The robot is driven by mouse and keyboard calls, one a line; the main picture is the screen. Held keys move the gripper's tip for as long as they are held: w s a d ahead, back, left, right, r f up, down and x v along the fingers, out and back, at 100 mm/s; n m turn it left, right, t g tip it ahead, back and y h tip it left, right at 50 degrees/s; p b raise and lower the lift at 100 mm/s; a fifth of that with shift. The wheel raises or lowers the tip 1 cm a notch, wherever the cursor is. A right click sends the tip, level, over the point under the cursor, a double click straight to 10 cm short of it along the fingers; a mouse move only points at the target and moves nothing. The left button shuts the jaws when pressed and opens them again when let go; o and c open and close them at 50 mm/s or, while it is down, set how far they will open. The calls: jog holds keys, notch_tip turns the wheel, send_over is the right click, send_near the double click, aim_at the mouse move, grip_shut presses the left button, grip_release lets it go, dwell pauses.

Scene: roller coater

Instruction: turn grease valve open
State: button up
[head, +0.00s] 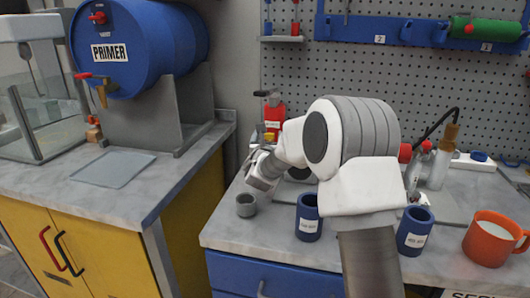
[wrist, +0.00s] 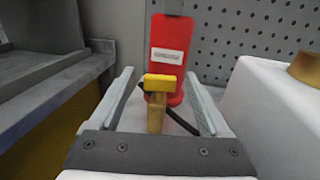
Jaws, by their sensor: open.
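The grease valve has a yellow handle (wrist: 162,82) on top of a brass body (wrist: 156,118). It sits in front of a red container (wrist: 171,48) whose white label appears to read GREASE. In the wrist view, my gripper (wrist: 159,76) is open, with one finger on each side of the yellow handle and a visible gap on both sides. In the head view, my gripper (head: 265,168) is in front of and below the red container (head: 273,113). The yellow handle (head: 268,137) shows small there, and the valve's lower part is hidden by my gripper.
A grey cup (head: 246,206) stands just below my gripper on the bench. Two blue holders (head: 308,226) (head: 415,240) and an orange mug (head: 490,240) stand further right. A blue PRIMER drum (head: 130,48) is at left. A pegboard (head: 330,65) rises behind.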

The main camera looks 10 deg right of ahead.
jog(key=p+v, duration=0.1)
jog(key=v, duration=1.4)
jog(key=shift+s+a+r, duration=0.1)
jog(key=shift+s+a, duration=0.05)
jog(key=shift+s, duration=0.2)
